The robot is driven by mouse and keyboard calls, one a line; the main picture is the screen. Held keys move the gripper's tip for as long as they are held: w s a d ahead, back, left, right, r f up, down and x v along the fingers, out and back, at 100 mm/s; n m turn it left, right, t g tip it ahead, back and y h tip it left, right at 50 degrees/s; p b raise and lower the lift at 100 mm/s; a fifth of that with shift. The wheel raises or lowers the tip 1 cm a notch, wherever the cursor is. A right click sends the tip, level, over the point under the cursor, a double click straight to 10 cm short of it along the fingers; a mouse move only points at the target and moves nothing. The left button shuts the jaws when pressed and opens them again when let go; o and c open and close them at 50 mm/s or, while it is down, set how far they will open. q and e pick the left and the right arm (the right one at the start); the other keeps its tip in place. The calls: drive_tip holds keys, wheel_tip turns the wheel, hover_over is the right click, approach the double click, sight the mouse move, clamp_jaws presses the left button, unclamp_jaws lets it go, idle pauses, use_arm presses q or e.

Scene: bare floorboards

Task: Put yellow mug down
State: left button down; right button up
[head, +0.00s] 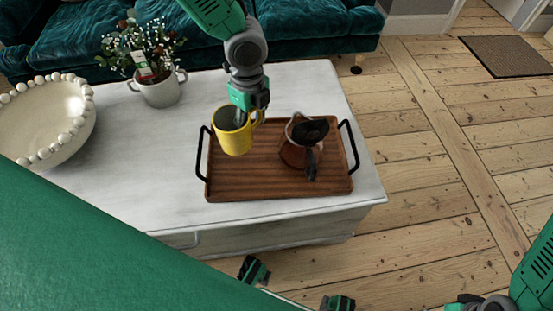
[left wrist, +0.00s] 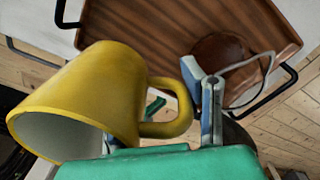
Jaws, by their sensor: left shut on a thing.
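The yellow mug (head: 233,141) is upright over the left part of the wooden tray (head: 250,188) in the head view. I cannot tell whether its base touches the tray. My left gripper (head: 246,107) comes down from above and is shut on the mug's handle. In the left wrist view the mug (left wrist: 95,90) fills the left side, with its handle at the fingers of my left gripper (left wrist: 202,95) and the tray (left wrist: 150,35) behind.
A glass coffee pot (head: 296,152) stands on the tray's right half. The tray has black handles and lies on a pale table (head: 140,195). A beaded bowl (head: 50,120) and a potted plant (head: 158,88) stand to the left. A teal sofa (head: 310,30) is behind.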

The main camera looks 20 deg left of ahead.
use_arm(q)
wheel_tip(320, 180, down, 3)
drive_tip(key=w+m+b, duration=0.1)
drive_tip(key=m, duration=0.4)
drive_tip(key=m+b, duration=0.2)
drive_tip(key=b, duration=0.2)
hover_over(257, 156)
wheel_tip(257, 156, down, 8)
drive_tip(key=shift+w+f, duration=0.1)
drive_tip(key=shift+f, duration=0.05)
wheel_tip(257, 156, down, 4)
drive_tip(key=shift+r+b, duration=0.2)
drive_tip(key=shift+b, duration=0.25)
drive_tip(key=shift+r, duration=0.15)
drive_tip(key=c, duration=1)
unclamp_jaws()
